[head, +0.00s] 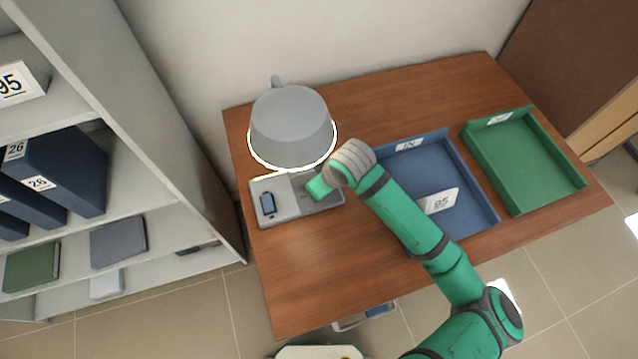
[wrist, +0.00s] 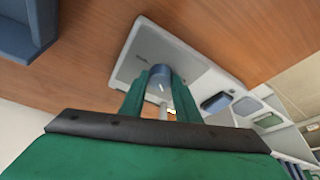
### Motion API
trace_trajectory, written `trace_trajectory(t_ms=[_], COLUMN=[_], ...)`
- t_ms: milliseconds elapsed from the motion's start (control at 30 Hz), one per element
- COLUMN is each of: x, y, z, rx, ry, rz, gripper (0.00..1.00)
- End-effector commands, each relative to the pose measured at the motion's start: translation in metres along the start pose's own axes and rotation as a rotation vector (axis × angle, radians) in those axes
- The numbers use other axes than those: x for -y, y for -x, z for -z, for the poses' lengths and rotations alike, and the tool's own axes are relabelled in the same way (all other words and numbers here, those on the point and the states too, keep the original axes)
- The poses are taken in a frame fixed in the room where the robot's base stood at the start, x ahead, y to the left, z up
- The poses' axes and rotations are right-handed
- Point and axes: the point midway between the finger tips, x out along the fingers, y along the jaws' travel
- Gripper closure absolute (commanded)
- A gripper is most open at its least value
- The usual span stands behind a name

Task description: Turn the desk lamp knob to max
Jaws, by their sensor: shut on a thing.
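The desk lamp (head: 290,118) stands at the left of the wooden desk, with a grey shade whose lower rim glows. Its flat grey base (head: 285,212) lies in front of the shade and also shows in the wrist view (wrist: 150,50). A dark blue rocker switch (head: 267,203) is on the base's left part; the wrist view shows it too (wrist: 216,102). A round blue-grey knob (wrist: 160,74) sits between my gripper's fingers in the wrist view. My gripper (wrist: 158,92) is shut on the knob. In the head view my wrist hides the knob.
A blue tray (head: 475,185) with a card numbered 95 (head: 440,201) is right of the base, behind my arm. A green tray (head: 555,155) is farther right. A shelf unit (head: 175,135) stands left. The desk's front left (head: 300,285) is bare.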

Motion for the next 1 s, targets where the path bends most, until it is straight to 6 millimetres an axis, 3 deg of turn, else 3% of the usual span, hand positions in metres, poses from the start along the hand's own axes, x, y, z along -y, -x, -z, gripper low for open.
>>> trace_trajectory(t_ms=[1000], x=[0.0076], y=[-0.0016], z=[0.0048], rx=[0.0], ry=[-0.891], rz=[-0.372], gripper=[0.93])
